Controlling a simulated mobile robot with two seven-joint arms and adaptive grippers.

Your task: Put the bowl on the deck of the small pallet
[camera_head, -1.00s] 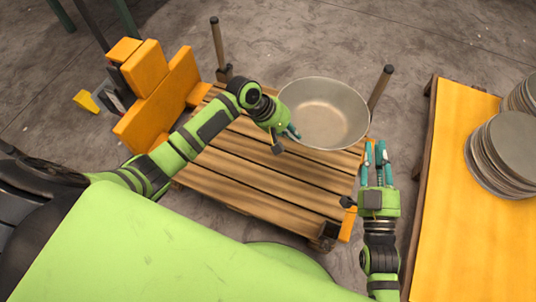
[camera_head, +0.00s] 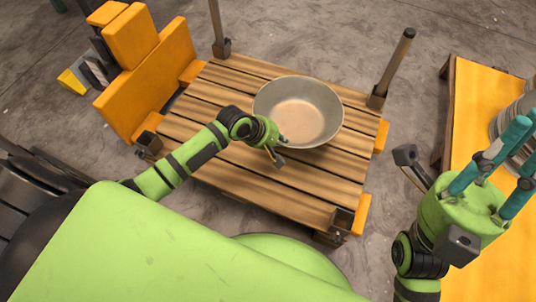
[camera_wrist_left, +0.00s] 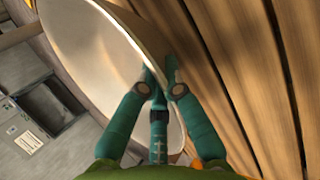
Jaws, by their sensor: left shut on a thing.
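The grey metal bowl (camera_head: 298,112) is over the far middle of the small pallet's slatted wooden deck (camera_head: 255,190). I cannot tell whether its base touches the slats. My left gripper (camera_head: 281,143) is shut on the bowl's near rim. In the left wrist view its teal fingers (camera_wrist_left: 160,85) pinch the rim of the bowl (camera_wrist_left: 95,50), with the deck slats (camera_wrist_left: 225,60) beside and below. My right gripper (camera_head: 492,165) is raised at the right, fingers spread and empty, well away from the bowl.
Posts (camera_head: 395,65) stand at the pallet's far corners, one just right of the bowl. An orange and black machine (camera_head: 145,70) is at the pallet's left. An orange-topped table (camera_head: 475,90) with stacked grey plates is at the right, partly behind my right gripper. The near deck is clear.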

